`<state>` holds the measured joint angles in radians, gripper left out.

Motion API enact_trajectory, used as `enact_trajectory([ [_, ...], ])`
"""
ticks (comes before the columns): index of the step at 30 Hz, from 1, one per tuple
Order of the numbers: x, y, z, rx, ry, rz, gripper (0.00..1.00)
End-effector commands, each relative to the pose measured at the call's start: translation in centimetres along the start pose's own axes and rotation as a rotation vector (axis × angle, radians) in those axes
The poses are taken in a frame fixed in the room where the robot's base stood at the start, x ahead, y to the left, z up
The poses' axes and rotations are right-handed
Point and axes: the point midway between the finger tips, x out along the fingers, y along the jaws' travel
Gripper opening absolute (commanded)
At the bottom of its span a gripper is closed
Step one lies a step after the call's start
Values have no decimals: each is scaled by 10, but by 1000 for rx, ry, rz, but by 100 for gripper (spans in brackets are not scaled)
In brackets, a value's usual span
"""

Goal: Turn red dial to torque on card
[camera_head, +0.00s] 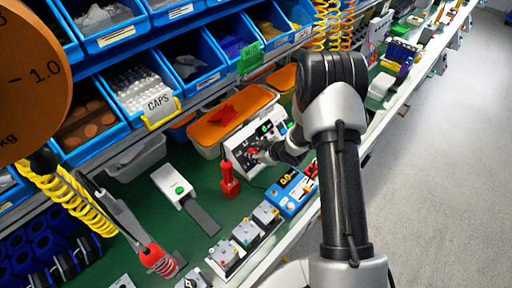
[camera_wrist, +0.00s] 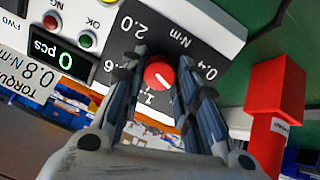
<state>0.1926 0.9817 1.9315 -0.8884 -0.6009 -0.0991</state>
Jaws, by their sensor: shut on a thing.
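My gripper (camera_wrist: 161,66) is shut on the dial, one finger on each side. The white card (camera_wrist: 27,78) at the left reads torque 0.8 N·m. In the head view my gripper (camera_head: 268,155) reaches the white control box (camera_head: 238,158) from the right.
The box also carries a 0 pcs display (camera_wrist: 60,54) and red and green lamps. A red block-like tool (camera_head: 229,178) stands close beside the box. A blue meter (camera_head: 291,193) and several grey units (camera_head: 246,233) lie in front. Blue bins (camera_head: 140,95) line the back.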

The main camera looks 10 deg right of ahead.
Motion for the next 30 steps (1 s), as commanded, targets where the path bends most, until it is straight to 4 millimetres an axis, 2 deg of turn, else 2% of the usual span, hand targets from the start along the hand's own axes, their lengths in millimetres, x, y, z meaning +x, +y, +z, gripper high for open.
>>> enact_trajectory([
  [12,0,-1,0,194,-13,-11,4],
  [29,1,-2,1,224,-15,-12,4],
  [30,1,-2,1,224,-15,-12,30],
])
